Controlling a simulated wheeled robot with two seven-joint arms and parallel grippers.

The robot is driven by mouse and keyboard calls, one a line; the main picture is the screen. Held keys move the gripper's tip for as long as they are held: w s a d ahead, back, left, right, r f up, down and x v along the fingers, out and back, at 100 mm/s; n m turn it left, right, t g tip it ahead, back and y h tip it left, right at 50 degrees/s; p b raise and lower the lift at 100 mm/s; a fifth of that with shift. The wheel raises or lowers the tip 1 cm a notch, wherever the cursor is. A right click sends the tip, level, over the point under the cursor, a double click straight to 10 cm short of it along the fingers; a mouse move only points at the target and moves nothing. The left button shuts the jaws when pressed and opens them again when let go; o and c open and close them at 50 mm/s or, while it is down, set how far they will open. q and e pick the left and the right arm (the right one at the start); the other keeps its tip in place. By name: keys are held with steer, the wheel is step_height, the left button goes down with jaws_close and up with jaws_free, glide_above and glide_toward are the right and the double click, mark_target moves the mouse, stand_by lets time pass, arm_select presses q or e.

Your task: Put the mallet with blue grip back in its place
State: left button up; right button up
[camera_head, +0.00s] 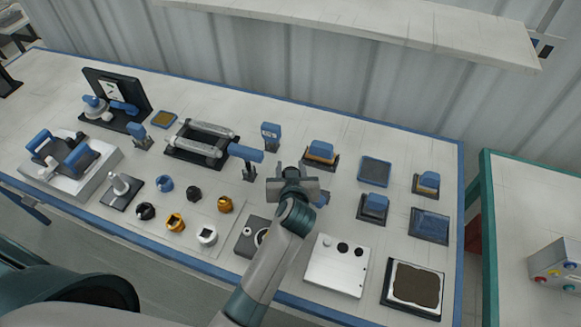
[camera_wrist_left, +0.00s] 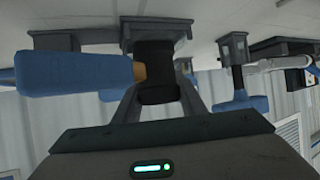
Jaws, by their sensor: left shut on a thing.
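The mallet with blue grip (camera_wrist_left: 75,76) shows in the left wrist view, its blue grip pointing left with an orange collar beside a black part. My left gripper (camera_wrist_left: 157,100) is shut on that black part. In the head view my left gripper (camera_head: 292,182) is over the middle right of the workbench, and a bit of blue (camera_head: 322,198) shows just right of it. A dark stand (camera_wrist_left: 155,30) lies right against the mallet in the wrist view, which looks upside down; I cannot tell whether they touch. My right gripper is not in view.
A blue-topped tool (camera_head: 246,153) stands left of my gripper, another blue-topped stand (camera_head: 270,132) behind it. A blue-topped holder (camera_head: 321,152) is behind right. Several coloured nuts (camera_head: 175,222) lie front left. A white plate (camera_head: 338,266) and a framed dark tray (camera_head: 414,286) are front right.

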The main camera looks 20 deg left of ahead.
arm_select(q)
steer(key=shift+f, duration=0.3)
steer(key=o, duration=1.2)
steer(key=shift+o, duration=0.7)
